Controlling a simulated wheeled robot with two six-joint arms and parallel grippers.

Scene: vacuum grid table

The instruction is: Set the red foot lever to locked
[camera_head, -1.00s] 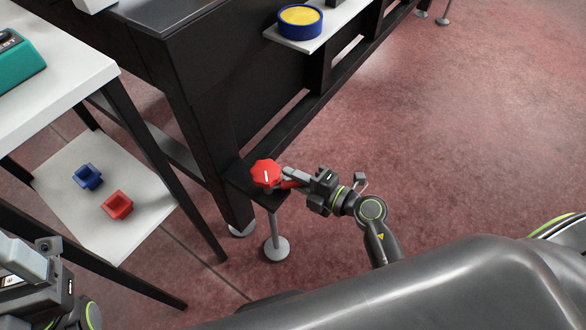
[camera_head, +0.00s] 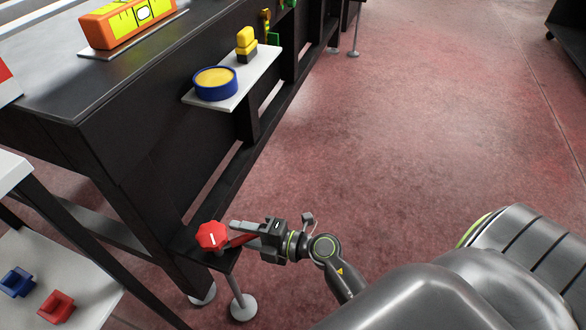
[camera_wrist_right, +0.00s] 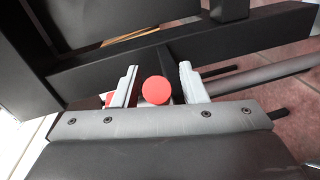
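The red foot lever has an octagonal red knob (camera_head: 211,236) with a white line, on a dark bracket low at the corner of the black table. Its red arm (camera_head: 241,240) points right, toward my right gripper (camera_head: 240,230). In the right wrist view, a round red end (camera_wrist_right: 156,90) sits between the two fingers of my right gripper (camera_wrist_right: 160,82), with a gap on each side. The right gripper is open around it and not clamped. Part of the lever arm is hidden by the fingers. My left gripper is not in view.
The black table (camera_head: 130,125) rises left of the lever. A side shelf (camera_head: 262,62) holds a blue and yellow round tin (camera_head: 215,83). A post with a round foot (camera_head: 243,307) stands under the bracket. A white shelf with blue and red blocks is at lower left. The right floor is clear.

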